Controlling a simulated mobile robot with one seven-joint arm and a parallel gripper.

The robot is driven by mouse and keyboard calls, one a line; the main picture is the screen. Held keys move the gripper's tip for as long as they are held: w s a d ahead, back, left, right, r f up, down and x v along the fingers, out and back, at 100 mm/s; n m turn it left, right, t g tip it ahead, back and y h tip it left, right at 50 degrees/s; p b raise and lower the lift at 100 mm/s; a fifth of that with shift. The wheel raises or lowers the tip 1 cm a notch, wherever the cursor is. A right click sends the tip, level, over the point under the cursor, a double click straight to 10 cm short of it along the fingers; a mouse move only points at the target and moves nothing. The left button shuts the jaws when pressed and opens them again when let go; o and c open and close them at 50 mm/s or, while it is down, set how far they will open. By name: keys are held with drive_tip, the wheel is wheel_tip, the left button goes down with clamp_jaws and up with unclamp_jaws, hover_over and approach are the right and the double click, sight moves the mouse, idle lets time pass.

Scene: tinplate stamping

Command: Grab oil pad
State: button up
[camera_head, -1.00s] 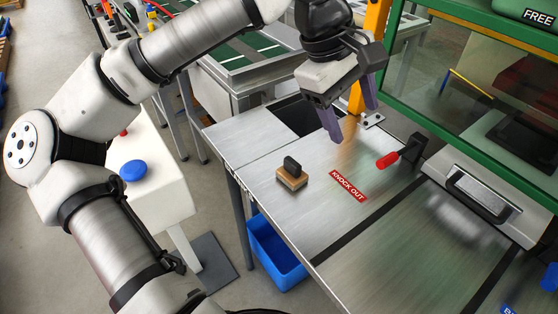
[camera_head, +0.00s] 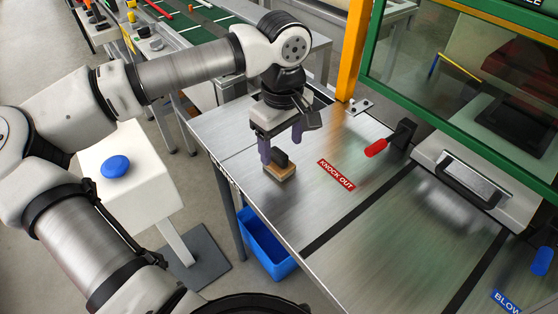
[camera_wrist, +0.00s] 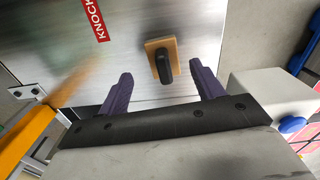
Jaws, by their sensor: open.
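The oil pad (camera_head: 281,171) is a small wooden block with a black handle on top. It lies on the metal table near its left edge. In the wrist view the oil pad (camera_wrist: 163,59) lies ahead of the fingertips, between their lines. My gripper (camera_head: 281,148) is open, pointing down, with its purple fingers just above and behind the pad. Part of the pad's far side is hidden by the fingers in the head view.
A red "KNOCK OUT" label (camera_head: 336,175) and a red-handled lever (camera_head: 376,148) are to the right of the pad. A green-framed press guard stands behind, with an orange post (camera_head: 353,50). A blue bin (camera_head: 264,244) is below the table edge. A white stand with a blue button (camera_head: 115,166) is at left.

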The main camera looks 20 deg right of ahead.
sight(279, 152)
drive_tip(key=f, duration=0.4)
drive_tip(key=shift+a+f+p, duration=0.25)
drive_tip(key=shift+p, duration=0.15)
drive_tip(key=c, duration=1.1)
drive_tip(key=shift+r, duration=0.15)
